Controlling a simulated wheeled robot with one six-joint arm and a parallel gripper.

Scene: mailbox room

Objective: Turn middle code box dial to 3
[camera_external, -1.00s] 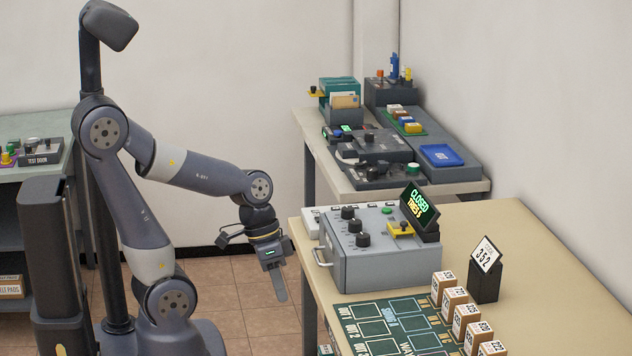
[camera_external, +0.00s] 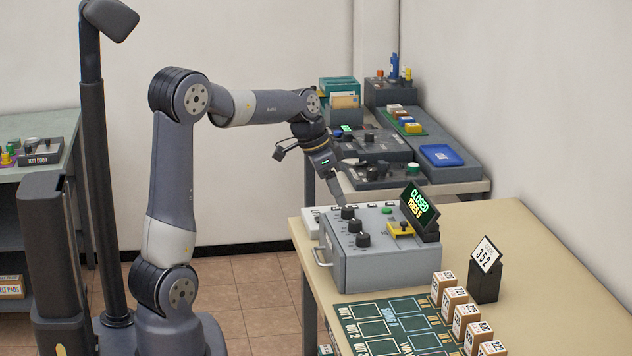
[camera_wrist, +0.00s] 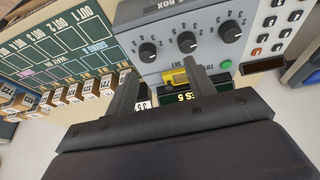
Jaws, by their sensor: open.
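The grey code box (camera_external: 385,262) stands on the beige table with three black dials on its top. The middle dial (camera_external: 355,226) lies between the far dial (camera_external: 348,212) and the near dial (camera_external: 363,240). In the wrist view the middle dial (camera_wrist: 187,42) is ahead of my fingers, with numbers around it; its setting is too small to read surely. My gripper (camera_external: 341,203) is above the box's far left part, close to the far dial in the picture. In the wrist view my gripper (camera_wrist: 158,68) is open, with nothing between its fingers.
A display (camera_external: 419,207) on the box reads CLOSED, TRIES 5. A yellow part (camera_external: 400,229) and a green button (camera_external: 387,210) are beside the dials. A card (camera_external: 487,254) reads 352. Several small boxes (camera_external: 453,300) stand by a green mat (camera_external: 372,328).

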